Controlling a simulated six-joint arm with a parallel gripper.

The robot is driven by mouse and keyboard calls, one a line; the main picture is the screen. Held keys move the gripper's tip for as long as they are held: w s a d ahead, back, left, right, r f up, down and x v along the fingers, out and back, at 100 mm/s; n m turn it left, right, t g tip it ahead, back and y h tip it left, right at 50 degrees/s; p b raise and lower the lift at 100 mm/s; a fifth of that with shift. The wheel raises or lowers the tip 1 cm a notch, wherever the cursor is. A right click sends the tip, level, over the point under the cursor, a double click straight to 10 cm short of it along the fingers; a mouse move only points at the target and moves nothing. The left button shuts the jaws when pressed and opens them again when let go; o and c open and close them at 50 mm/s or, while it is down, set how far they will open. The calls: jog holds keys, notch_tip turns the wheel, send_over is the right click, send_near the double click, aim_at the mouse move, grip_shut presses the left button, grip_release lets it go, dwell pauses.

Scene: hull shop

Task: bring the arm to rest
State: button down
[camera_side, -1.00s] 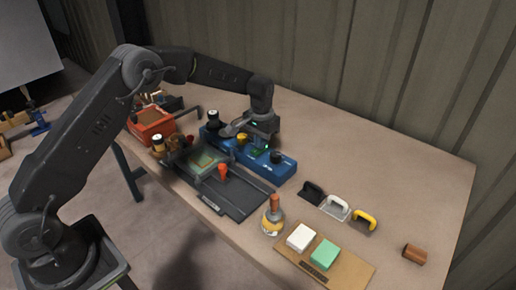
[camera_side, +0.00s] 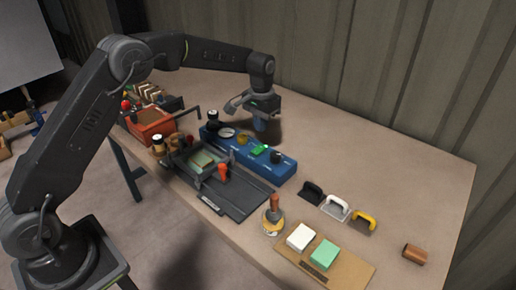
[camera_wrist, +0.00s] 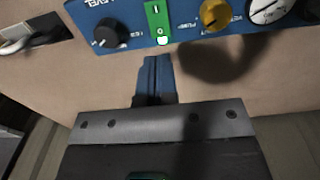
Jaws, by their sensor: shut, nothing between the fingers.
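My gripper (camera_side: 260,124) hangs over the table behind the blue control box (camera_side: 273,168), with its fingers pointing down. It is shut and empty. In the wrist view the closed blue-grey fingers (camera_wrist: 157,72) show over bare tabletop, close to the edge of the blue box (camera_wrist: 185,30). That box carries a black knob (camera_wrist: 108,33), a green switch (camera_wrist: 157,20), a yellow knob (camera_wrist: 214,14) and a dial gauge (camera_wrist: 268,9). I cannot tell the exact height of the fingertips above the table.
A dark fixture (camera_side: 240,199) with a green block lies in front of the box. An orange-red bin (camera_side: 150,130) stands left. A bottle (camera_side: 272,222), a board (camera_side: 345,270) with white and green blocks, and several handles (camera_side: 335,208) lie right. The back tabletop is clear.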

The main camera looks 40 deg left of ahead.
jog(key=shift+r, duration=0.25)
jog(key=s+d+r+t, duration=0.1)
jog(key=s+r+t, duration=0.2)
jog(key=s+r, duration=1.2)
jog(key=s+f+t, duration=0.1)
jog(key=s+t, duration=0.1)
jog(key=s, duration=1.8)
jog(key=shift+s+d+f+t, duration=0.3)
jog(key=shift+d+f, duration=0.05)
